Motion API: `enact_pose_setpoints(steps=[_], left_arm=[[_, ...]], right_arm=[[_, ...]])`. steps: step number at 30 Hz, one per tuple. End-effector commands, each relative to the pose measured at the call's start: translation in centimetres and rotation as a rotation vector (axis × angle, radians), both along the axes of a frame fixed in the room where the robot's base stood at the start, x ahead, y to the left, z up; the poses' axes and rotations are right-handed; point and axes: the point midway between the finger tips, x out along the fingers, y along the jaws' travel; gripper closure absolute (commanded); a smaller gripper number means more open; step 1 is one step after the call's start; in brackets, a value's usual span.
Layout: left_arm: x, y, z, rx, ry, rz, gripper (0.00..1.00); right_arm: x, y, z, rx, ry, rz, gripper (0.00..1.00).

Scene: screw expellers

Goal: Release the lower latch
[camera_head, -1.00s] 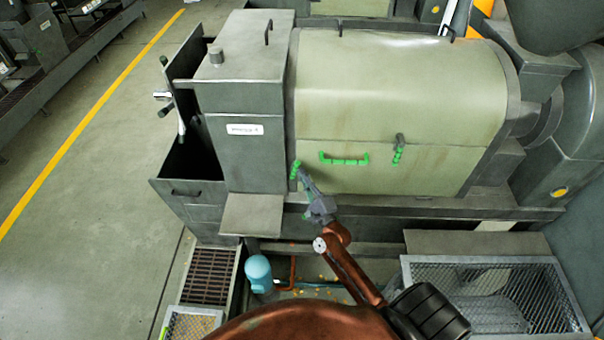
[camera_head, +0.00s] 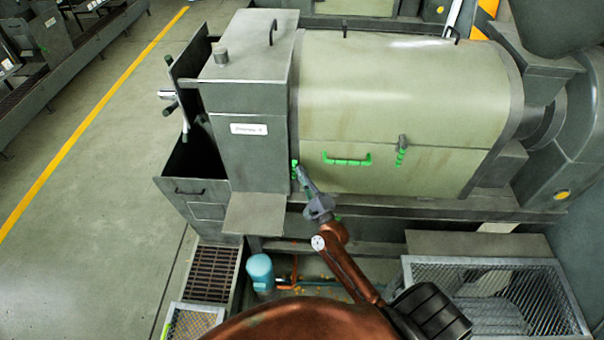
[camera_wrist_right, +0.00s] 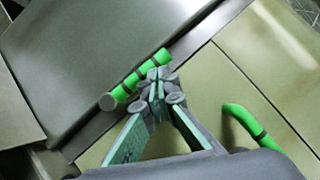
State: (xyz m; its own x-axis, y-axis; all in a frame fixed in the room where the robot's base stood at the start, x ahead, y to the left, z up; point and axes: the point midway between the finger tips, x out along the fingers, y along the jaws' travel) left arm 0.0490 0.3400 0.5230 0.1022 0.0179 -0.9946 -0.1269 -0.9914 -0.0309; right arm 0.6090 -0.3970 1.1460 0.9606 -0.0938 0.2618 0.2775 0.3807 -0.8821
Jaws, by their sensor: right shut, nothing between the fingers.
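The screw expeller's lower cover panel (camera_head: 375,182) is pale green and closed under the upper cover. A green latch (camera_head: 294,172) stands at the panel's left edge, beside the grey end housing. The fingers hide a little of the latch. My left gripper is not in view.
A green handle (camera_head: 347,160) is on the lower panel, and it also shows in the wrist view (camera_wrist_right: 247,122). Another green latch (camera_head: 401,151) sits to its right. A ledge (camera_head: 450,205) runs below the panel. A mesh guard (camera_head: 500,290) stands at lower right.

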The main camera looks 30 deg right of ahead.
Motion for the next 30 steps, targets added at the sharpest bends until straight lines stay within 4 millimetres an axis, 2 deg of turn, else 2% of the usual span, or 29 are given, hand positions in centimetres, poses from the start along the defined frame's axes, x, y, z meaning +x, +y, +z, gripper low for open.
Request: enact_pose_setpoints(steps=[5, 11, 21, 25, 30], left_arm=[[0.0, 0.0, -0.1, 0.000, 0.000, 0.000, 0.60], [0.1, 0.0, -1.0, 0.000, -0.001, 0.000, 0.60], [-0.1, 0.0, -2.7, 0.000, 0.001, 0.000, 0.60], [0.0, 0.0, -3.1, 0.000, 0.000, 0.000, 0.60], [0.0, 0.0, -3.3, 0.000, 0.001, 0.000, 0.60]], right_arm=[[-0.2, -0.3, -0.1, -0.002, 0.001, 0.001, 1.00], [-1.4, -1.9, -0.4, -0.004, 0.001, 0.012, 1.00], [-8.6, -1.7, -0.6, 0.000, 0.002, 0.013, 1.00], [-10.4, -1.7, -0.5, -0.001, 0.002, 0.014, 1.00], [-11.4, -1.6, -0.3, 0.000, -0.001, 0.014, 1.00]])
